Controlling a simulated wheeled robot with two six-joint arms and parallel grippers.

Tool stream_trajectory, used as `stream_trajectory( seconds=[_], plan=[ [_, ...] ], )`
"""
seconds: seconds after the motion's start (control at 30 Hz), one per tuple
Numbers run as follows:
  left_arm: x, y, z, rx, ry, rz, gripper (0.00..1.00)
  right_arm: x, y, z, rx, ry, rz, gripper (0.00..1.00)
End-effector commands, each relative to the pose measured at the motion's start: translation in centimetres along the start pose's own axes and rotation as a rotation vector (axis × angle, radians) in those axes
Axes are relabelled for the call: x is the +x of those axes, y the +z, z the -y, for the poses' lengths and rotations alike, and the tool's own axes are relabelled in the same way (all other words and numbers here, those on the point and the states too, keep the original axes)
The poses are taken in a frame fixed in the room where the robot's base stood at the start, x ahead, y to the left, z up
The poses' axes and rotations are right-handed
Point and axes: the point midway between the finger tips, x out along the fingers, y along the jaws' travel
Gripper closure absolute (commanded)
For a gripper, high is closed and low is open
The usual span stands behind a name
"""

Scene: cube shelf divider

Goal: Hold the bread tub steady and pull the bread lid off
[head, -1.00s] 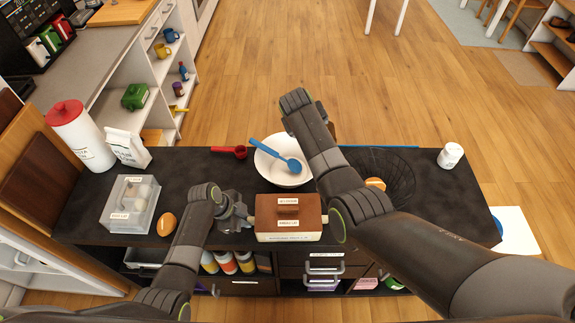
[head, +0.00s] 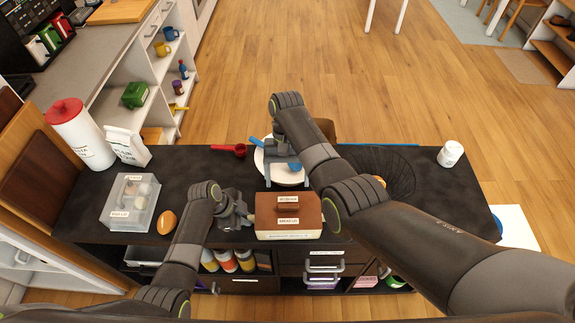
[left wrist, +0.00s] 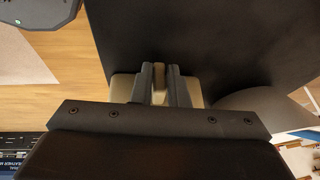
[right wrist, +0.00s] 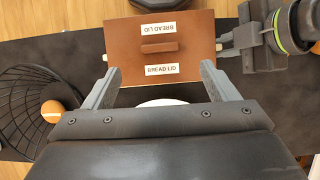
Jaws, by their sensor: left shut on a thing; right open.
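The bread tub (head: 290,236) is a cream box on the dark counter. Its brown bread lid (head: 268,208) sits on top, with white labels and a raised bar handle (right wrist: 160,47). My left gripper (head: 246,216) is at the tub's left end, shut on the small tan side handle (left wrist: 159,84). My right gripper (head: 286,182) is open and empty above the white bowl, behind the tub. In the right wrist view, the open fingers (right wrist: 158,64) point toward the lid, with the bar handle ahead between them. The fingers appear apart from the lid.
The white bowl (head: 260,163) with a blue spoon is partly hidden under my right gripper. A black wire basket (head: 398,172) stands to the right.

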Motion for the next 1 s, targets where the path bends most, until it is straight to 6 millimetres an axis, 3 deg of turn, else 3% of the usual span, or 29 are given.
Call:
stream_trajectory(
  seconds=[0.2, 0.4, 0.6, 0.87, 1.0],
  plan=[
    [0.1, 0.1, -0.1, -0.001, 0.002, 0.002, 1.00, 4.5, 0.0, 0.0, 0.000, 0.000, 0.002, 0.20],
    [0.1, 0.1, -0.1, -0.001, 0.002, 0.002, 1.00, 7.2, 0.0, -0.1, 0.000, 0.001, 0.000, 0.20],
    [0.1, 0.1, -0.2, -0.001, 0.002, 0.002, 1.00, 8.4, -0.1, 0.0, -0.001, 0.001, -0.002, 0.20],
    [0.2, 0.1, -0.2, -0.001, 0.002, 0.002, 1.00, 8.5, -0.1, 0.0, -0.001, 0.001, -0.003, 0.20],
    [0.2, 0.1, -0.2, -0.001, 0.002, 0.002, 1.00, 8.5, -0.1, 0.0, -0.001, 0.001, -0.003, 0.37]
  ],
)
